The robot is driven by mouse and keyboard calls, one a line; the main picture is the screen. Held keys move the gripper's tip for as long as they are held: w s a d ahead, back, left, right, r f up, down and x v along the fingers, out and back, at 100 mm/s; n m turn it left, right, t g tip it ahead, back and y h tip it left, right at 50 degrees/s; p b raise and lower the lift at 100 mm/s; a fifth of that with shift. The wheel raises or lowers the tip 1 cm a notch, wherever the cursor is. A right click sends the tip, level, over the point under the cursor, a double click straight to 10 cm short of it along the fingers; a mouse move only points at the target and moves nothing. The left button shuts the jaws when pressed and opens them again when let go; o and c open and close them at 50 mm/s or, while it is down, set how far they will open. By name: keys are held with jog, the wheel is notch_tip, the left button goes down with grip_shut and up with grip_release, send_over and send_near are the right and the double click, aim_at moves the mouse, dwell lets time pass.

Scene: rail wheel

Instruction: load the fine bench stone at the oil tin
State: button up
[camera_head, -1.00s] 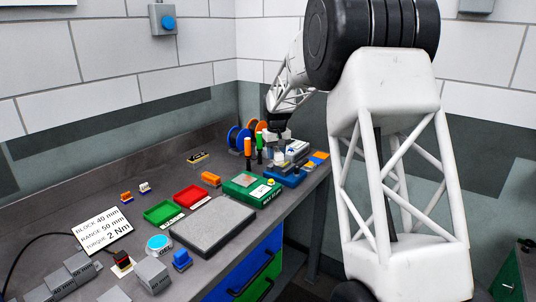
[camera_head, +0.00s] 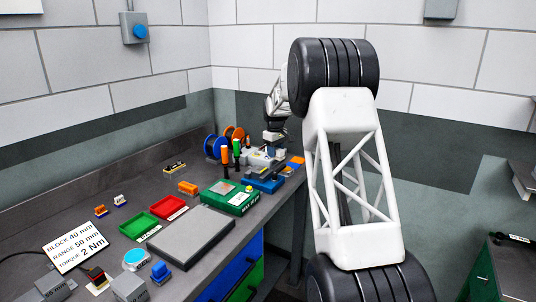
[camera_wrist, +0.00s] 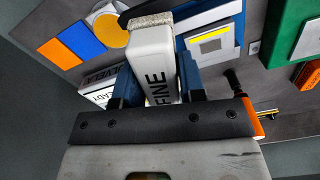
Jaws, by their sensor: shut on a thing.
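The fine bench stone (camera_wrist: 152,65) is a white block marked "FINE" with a rough grey edge. It stands between the two blue fingers of my gripper (camera_wrist: 158,84) in the wrist view, and the gripper is shut on it. In the head view my gripper (camera_head: 273,140) is at the far end of the bench, above and behind a blue fixture (camera_head: 265,181); the stone is too small to tell there. I cannot make out which thing is the oil tin. A yellow disc (camera_wrist: 103,30) lies beyond the stone in the wrist view.
A white labelled block (camera_wrist: 101,95) is left of the fingers. A blue-and-white piece with a yellow stripe (camera_wrist: 212,42) is to the right. A green case (camera_head: 228,197), red tray (camera_head: 168,206), green tray (camera_head: 139,225) and grey plate (camera_head: 192,236) occupy the bench.

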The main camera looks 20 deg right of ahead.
jog(key=w+d+f+n, duration=0.1)
jog(key=w+d+n, duration=0.1)
jog(key=w+d, duration=0.2)
jog(key=shift+w+d+f+n, duration=0.3)
jog(key=shift+w+d+f, duration=0.1)
jog(key=shift+d, duration=0.85)
jog(key=shift+f, duration=0.2)
jog(key=shift+s+f, duration=0.1)
jog(key=shift+f, duration=2.7)
jog(key=shift+f, duration=0.55)
jog(key=shift+r, duration=0.1)
notch_tip(320, 180, up, 7)
dwell(0.7)
dwell(0.5)
jog(key=shift+a, duration=0.15)
